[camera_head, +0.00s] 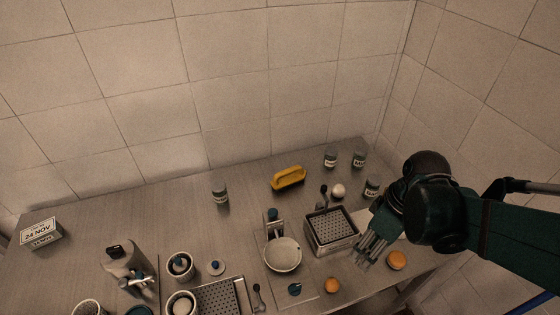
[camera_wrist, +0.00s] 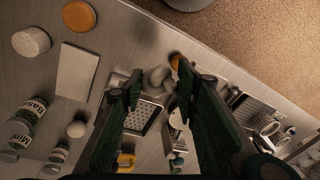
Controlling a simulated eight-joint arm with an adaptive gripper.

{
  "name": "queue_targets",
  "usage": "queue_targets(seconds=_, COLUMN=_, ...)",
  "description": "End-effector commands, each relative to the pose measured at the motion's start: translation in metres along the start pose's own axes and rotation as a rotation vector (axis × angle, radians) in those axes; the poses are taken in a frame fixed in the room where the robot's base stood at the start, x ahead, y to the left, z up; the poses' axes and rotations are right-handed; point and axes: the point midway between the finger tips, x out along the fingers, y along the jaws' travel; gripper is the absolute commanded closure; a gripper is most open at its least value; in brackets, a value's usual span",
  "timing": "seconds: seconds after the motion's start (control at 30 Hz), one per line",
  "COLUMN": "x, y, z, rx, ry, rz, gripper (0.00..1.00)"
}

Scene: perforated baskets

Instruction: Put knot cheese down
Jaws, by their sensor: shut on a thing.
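My gripper (camera_head: 368,252) hangs at the right part of the table, just right of the perforated basket (camera_head: 333,245). In the wrist view my gripper (camera_wrist: 160,82) is closed around a pale, lumpy knot cheese (camera_wrist: 158,76), held between the fingertips. The basket's perforated floor (camera_wrist: 140,118) shows below and past the fingers there. In the head view I cannot make out the knot cheese apart from the fingers. I cannot tell its exact height above the table.
Orange rounds (camera_head: 397,260) and (camera_head: 332,285) lie near the front edge. A pale pan (camera_head: 282,254) stands left of the basket. A white ball (camera_head: 338,190), jars (camera_head: 372,187) and a yellow object (camera_head: 289,178) stand behind. A white board (camera_wrist: 77,73) lies beside the gripper.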

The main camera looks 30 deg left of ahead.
Motion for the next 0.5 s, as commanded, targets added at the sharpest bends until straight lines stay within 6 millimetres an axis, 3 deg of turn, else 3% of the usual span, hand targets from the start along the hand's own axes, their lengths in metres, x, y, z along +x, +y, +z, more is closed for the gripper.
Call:
queue_targets(seconds=0.2, x=-0.015, y=-0.002, z=-0.002, rx=0.0, ry=0.0, rz=0.0, gripper=0.81)
queue_targets(seconds=0.5, x=-0.018, y=0.009, z=-0.029, rx=0.012, ry=0.001, rz=0.002, gripper=0.81)
